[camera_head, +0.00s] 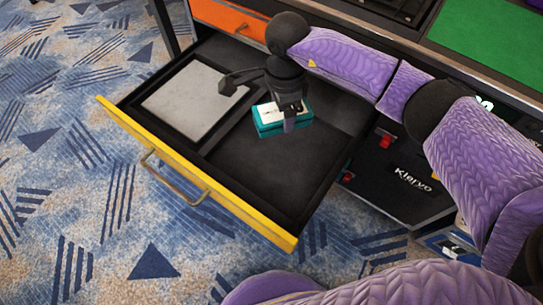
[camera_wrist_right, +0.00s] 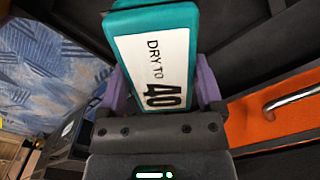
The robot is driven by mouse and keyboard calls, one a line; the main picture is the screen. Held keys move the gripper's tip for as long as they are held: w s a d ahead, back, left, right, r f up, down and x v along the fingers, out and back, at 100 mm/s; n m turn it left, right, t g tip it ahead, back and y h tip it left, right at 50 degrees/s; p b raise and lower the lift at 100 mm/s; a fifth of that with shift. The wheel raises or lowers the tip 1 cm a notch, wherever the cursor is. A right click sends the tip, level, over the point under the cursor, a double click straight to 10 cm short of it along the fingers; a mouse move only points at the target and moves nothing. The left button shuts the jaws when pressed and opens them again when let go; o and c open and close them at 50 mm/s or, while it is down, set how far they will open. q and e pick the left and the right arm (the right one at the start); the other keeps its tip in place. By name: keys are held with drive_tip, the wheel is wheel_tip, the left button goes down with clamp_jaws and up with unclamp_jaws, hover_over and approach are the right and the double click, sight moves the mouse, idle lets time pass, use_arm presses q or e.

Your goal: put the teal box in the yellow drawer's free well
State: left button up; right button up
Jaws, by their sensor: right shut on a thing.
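The teal box (camera_head: 268,128) has a white label and is held by my right gripper (camera_head: 288,122) over the open yellow drawer (camera_head: 205,196). In the right wrist view, the teal box (camera_wrist_right: 155,50) sits between the purple fingers of my right gripper (camera_wrist_right: 165,95), its label reading "DRY TO 40". The drawer has a well at left filled by a grey slab (camera_head: 192,98) and a bare black well (camera_head: 275,172) at right. The box is at the back of the bare well; I cannot tell whether it touches the floor. My left gripper is not in view.
An orange drawer front (camera_head: 228,20) is above and behind the open drawer. A black unit marked "Kiervo" (camera_head: 400,185) stands to the right. A green mat (camera_head: 490,40) lies on the desk top. Patterned carpet surrounds the drawer.

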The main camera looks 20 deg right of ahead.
sight(280, 151)
drive_tip(key=f, duration=0.1)
drive_tip(key=f+m, duration=0.1)
drive_tip(key=f+b, duration=0.1)
drive_tip(key=shift+w+d+f+m, duration=0.1)
drive_tip(key=shift+w+f+m, duration=0.2)
drive_tip(key=shift+f+m, duration=0.1)
wheel_tip(280, 151, down, 10)
drive_tip(key=b, duration=0.5)
drive_tip(key=shift+r+b, duration=0.2)
drive_tip(key=shift+b, duration=0.15)
drive_tip(key=shift+r, duration=0.35)
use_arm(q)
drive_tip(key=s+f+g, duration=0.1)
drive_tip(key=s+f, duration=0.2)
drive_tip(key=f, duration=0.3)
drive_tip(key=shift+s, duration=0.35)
use_arm(e)
drive_tip(key=shift+f, duration=0.1)
